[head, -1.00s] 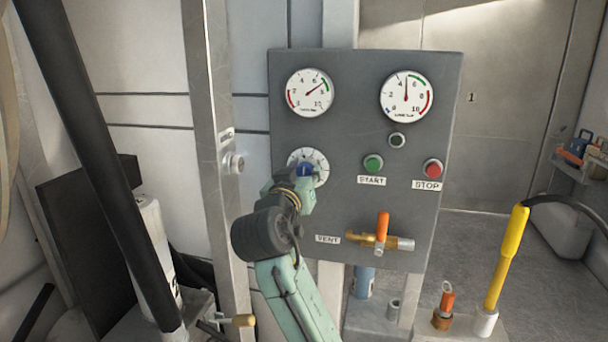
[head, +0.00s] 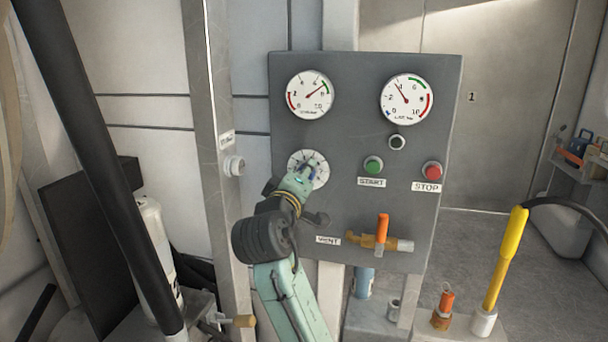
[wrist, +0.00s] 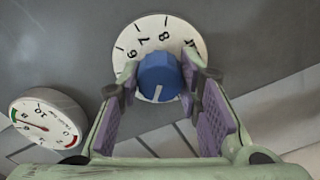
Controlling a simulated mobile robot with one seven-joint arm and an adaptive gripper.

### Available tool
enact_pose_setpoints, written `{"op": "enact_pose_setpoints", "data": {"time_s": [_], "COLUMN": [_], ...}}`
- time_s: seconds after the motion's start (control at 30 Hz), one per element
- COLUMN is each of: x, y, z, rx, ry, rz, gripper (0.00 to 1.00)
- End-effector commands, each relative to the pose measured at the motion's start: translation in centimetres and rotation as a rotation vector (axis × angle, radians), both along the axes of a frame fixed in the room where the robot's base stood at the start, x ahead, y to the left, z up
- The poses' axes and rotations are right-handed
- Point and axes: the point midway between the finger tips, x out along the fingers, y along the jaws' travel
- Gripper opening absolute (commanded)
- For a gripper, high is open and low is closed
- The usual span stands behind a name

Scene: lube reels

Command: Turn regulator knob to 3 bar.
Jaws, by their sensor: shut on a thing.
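The blue regulator knob (wrist: 158,72) sits at the centre of a white numbered dial (wrist: 150,32), with a white line on its face. The wrist view shows the figures 6, 7 and 8 above it; my fingers and palm hide part of the dial. My gripper (wrist: 160,84) is shut on the knob, one purple-padded finger on each side. In the head view my gripper (head: 300,178) covers much of the dial (head: 318,160). The right gauge (head: 407,110) has its needle pointing up and left, around 3 to 4. The left gauge (head: 310,100) needle points up and right.
On the grey panel (head: 345,120) are a green START button (head: 373,165), a red STOP button (head: 433,170) and a VENT valve with an orange handle (head: 382,228), right of my arm. A metal post (head: 215,120) stands left of the panel.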

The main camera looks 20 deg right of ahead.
Motion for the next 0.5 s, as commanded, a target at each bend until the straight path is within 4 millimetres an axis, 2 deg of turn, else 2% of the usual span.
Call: {"op": "enact_pose_setpoints", "data": {"time_s": [0.5], "x": [0.00], "y": [-0.02], "z": [-0.10], "rx": [-0.116], "ry": [0.082], "rz": [-0.001], "gripper": [0.04]}}
